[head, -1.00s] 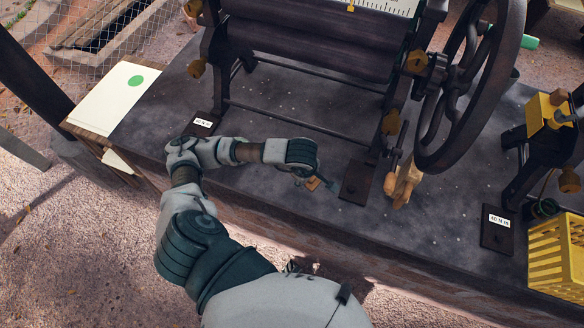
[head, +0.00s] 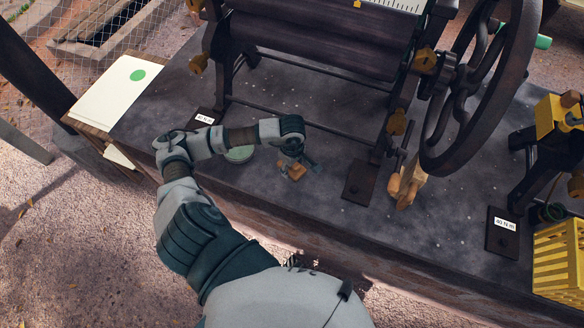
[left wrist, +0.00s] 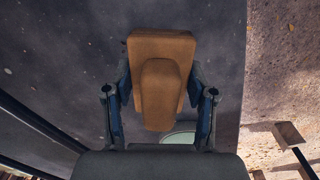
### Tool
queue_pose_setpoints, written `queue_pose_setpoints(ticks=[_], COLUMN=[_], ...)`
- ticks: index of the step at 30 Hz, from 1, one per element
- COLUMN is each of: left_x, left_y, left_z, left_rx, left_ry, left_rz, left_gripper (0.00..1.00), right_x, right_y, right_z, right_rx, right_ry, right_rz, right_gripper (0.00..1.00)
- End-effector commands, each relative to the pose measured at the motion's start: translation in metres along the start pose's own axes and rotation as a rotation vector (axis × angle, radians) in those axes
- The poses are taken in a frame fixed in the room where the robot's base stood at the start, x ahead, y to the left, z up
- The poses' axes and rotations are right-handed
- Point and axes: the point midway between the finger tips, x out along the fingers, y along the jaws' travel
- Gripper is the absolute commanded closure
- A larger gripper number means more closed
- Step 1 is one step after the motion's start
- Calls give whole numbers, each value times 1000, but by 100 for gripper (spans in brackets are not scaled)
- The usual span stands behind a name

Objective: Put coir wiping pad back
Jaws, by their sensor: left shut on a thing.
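The coir wiping pad is an orange-brown block with a raised grip; it shows in the head view (head: 292,172) and large in the left wrist view (left wrist: 161,70). My left gripper (head: 300,165) is shut on its raised grip, with a finger on each side in the left wrist view (left wrist: 159,105). The pad is over the dark bench top, in front of the rollers; I cannot tell whether it touches the bench. A pale green round dish (head: 240,154) lies left of the pad, partly hidden by my left arm. My right gripper is not in view.
The roller machine (head: 310,45) with its large handwheel (head: 483,90) stands behind. A tan wooden item (head: 407,185) lies right of the machine's foot (head: 359,183). A yellow crate (head: 560,262) is at far right. A pale board (head: 117,92) is at left.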

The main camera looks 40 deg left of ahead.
Motion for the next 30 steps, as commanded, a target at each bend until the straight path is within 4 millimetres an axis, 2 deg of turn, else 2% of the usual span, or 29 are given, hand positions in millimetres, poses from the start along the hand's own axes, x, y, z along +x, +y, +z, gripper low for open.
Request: queue_pose_setpoints(ticks=[5, 12, 17, 18, 21, 30], left_x=[4, 35, 37, 37, 37, 36], left_y=[8, 7, 7, 7, 7, 7], left_z=[-7, -7, -7, -7, -7, -7], left_rx=[0, 0, 1, 1, 1, 1], left_ry=[-2, -1, 0, 0, 0, 0], left_rz=[0, -2, 1, 0, 0, 1], left_gripper=[81, 81, 81, 41, 19, 19], right_x=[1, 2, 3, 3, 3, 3], right_y=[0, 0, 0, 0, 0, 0], right_z=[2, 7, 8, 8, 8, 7], right_rx=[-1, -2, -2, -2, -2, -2], right_ry=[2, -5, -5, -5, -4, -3], right_rz=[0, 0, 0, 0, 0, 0], right_gripper=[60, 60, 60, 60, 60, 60])
